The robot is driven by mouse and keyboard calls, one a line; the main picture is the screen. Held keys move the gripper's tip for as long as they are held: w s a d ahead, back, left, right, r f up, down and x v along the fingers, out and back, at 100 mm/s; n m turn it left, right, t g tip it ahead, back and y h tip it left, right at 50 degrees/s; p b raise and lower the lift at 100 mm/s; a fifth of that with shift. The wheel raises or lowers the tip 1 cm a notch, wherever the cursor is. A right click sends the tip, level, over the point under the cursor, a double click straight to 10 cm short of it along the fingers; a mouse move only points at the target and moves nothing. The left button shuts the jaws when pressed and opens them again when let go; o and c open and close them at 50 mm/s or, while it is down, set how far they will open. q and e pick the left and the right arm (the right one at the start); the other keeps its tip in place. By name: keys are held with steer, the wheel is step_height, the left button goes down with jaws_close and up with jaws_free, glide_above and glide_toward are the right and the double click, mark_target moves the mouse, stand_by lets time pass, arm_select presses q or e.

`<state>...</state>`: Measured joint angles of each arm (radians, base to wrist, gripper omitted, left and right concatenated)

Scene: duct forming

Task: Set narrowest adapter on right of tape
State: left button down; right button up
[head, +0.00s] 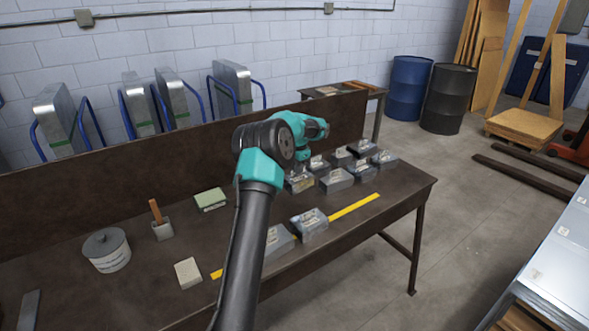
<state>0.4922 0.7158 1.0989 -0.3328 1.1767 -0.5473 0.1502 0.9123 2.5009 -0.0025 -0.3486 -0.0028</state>
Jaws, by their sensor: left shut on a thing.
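A yellow tape strip (354,207) runs slantwise along the front of the brown bench. One grey metal adapter (313,224) sits at the tape, and another (278,242) stands left of it, partly behind my left arm. Several similar labelled adapters, such as a front one (338,181) and the far right one (384,158), stand grouped behind the tape. My left gripper (299,171) points down at this group's left end, shut on the adapter there (300,184). The fingertips are mostly hidden, and I cannot tell whether that adapter is lifted. My right gripper is out of view.
A lidded can (107,251), a small cup with a wooden-handled tool (162,230), a green-topped block (210,199) and a pale block (188,273) occupy the bench's left half. A raised back board (150,181) lines its rear. The bench's front right corner is clear.

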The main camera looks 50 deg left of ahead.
arm_select(q)
steer(key=w+d, duration=0.4)
steer(key=d, duration=0.4)
steer(key=w+d, duration=0.4)
steer(key=d, duration=0.4)
steer(key=shift+r, duration=0.45)
steer(key=shift+f, duration=0.1)
steer(key=shift+f, duration=4.7)
steer(key=c, duration=1.2)
jaws_free()
steer(key=shift+r, duration=0.1)
